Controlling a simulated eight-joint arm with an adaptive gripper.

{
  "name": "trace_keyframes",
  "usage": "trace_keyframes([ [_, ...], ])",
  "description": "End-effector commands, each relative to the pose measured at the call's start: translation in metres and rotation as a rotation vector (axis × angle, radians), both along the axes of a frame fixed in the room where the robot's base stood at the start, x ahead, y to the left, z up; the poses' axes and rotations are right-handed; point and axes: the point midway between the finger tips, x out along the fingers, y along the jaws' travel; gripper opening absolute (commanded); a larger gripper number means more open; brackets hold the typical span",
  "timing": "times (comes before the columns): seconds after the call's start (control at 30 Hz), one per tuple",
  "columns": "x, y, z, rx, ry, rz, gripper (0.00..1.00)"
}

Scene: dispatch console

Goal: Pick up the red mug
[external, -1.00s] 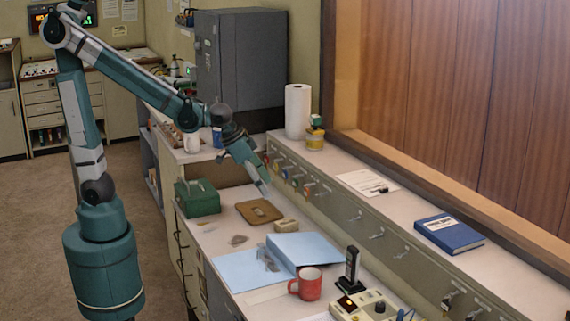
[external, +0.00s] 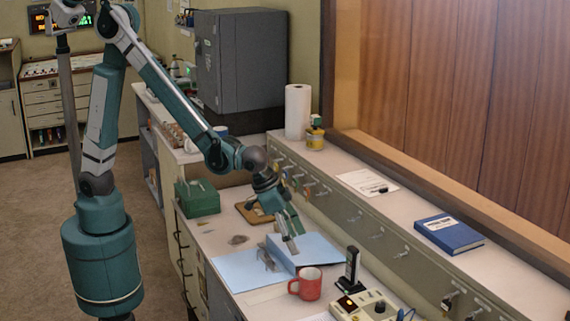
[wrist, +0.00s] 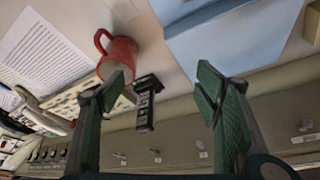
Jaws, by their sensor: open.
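The red mug (external: 307,284) stands upright on the counter near the front, with its handle to the left in the external view. In the wrist view the mug (wrist: 121,52) is at the upper left, partly behind the left finger. My gripper (external: 291,243) is open and empty. It hangs above the blue folder, behind the mug and apart from it. In the wrist view my gripper (wrist: 165,85) shows its two green fingers spread wide, with nothing between them.
A black upright handset (external: 349,272) stands just right of the mug, beside a console with buttons (external: 365,306). A light blue folder (external: 306,250) lies behind the mug. A green box (external: 197,198) is farther back. The drawer-fronted ledge (external: 345,212) runs along the right.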

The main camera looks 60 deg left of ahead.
Motion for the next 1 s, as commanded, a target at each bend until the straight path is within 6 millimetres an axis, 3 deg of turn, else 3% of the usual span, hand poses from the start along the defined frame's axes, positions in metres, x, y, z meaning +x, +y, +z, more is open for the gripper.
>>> trace_keyframes([
  [0.2, -0.015, -0.050, -0.026, 0.011, 0.009, -0.043, 0.63],
  [0.4, -0.025, -0.076, -0.043, 0.019, 0.014, -0.064, 0.63],
  [1.0, -0.026, -0.082, -0.052, 0.021, 0.015, -0.068, 0.63],
])
